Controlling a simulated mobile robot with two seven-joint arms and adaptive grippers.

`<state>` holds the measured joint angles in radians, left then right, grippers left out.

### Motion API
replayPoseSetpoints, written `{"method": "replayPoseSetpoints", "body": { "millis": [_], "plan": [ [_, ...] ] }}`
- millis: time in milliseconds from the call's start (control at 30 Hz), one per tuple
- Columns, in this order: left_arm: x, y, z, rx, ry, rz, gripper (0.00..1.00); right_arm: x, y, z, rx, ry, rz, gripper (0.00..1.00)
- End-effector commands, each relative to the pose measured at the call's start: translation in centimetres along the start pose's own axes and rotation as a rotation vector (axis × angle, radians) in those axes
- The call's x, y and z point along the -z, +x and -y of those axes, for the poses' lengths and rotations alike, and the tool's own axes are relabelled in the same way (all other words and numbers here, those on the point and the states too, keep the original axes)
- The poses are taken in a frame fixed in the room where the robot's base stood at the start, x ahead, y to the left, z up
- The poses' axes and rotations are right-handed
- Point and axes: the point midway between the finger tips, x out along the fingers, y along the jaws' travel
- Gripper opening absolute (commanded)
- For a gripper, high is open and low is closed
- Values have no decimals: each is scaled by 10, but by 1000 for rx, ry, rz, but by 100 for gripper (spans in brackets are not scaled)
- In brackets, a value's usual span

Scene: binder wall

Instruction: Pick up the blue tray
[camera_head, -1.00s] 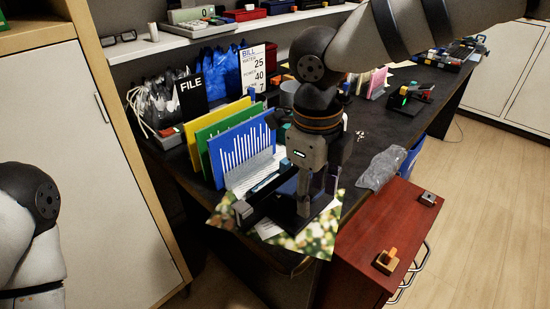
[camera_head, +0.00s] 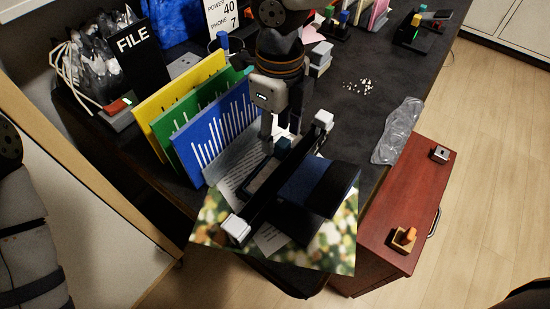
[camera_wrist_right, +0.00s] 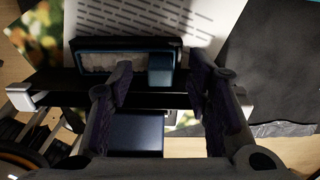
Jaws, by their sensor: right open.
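A narrow tray with a blue rim (camera_wrist_right: 95,45) lies by the black bar in the right wrist view; I take it as the blue tray. It holds something pale and has a blue block (camera_wrist_right: 160,68) at its right end. In the head view the tray (camera_head: 262,174) shows as a slim strip behind the bar. My right gripper (camera_wrist_right: 160,80) is open above the bar, its left finger overlapping the tray in view and the block showing between the fingertips. Contact cannot be told. In the head view my right gripper (camera_head: 281,132) points down over the sheet. My left gripper is out of view.
A black bar (camera_head: 280,180) with white end blocks lies over a flowered sheet (camera_head: 340,245), beside a dark blue panel (camera_head: 305,182). Blue, green and yellow binders (camera_head: 215,135) stand close left. A red cabinet (camera_head: 395,225) stands right; the desk (camera_head: 350,110) is partly clear.

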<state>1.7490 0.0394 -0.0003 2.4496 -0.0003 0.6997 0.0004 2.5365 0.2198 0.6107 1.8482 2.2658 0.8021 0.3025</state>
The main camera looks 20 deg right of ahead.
Motion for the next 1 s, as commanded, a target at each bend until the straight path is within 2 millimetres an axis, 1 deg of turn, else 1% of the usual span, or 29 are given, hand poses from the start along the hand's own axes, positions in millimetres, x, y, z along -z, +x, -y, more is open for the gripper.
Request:
{"method": "replayPoseSetpoints", "body": {
  "millis": [33, 100, 167, 233, 400, 433, 467, 500, 567, 600, 633, 900, 967, 1000],
  "plan": [
    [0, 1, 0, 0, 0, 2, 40, 3, 10, -1, 1, -2, -5, 45],
    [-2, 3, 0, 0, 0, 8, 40, 3, 23, 0, 0, 0, -4, 45],
    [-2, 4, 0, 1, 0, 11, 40, 3, 30, 0, 1, 0, -2, 45],
    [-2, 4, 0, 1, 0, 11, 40, 3, 33, 0, 2, 1, 0, 45],
    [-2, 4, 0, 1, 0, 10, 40, 3, 32, 0, 2, 1, 2, 45],
    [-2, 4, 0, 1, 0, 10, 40, 3, 32, 0, 2, 2, 2, 40],
    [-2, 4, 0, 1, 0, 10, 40, 3, 32, 0, 2, 1, 2, 34],
    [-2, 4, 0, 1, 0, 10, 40, 3, 32, 0, 2, 1, 2, 25],
    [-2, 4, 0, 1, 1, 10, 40, 3, 32, 0, 2, 1, 2, 11],
    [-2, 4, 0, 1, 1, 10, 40, 3, 32, 0, 2, 1, 2, 2],
    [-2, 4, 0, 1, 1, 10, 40, 3, 32, 0, 2, 1, 2, 0],
    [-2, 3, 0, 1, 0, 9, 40, 2, 30, 0, 2, 2, 2, 0],
    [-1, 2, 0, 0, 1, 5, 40, 2, 24, 0, 3, 2, 4, 0],
    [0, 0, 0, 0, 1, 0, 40, 1, 16, 0, 3, 2, 8, 0]
  ]
}}
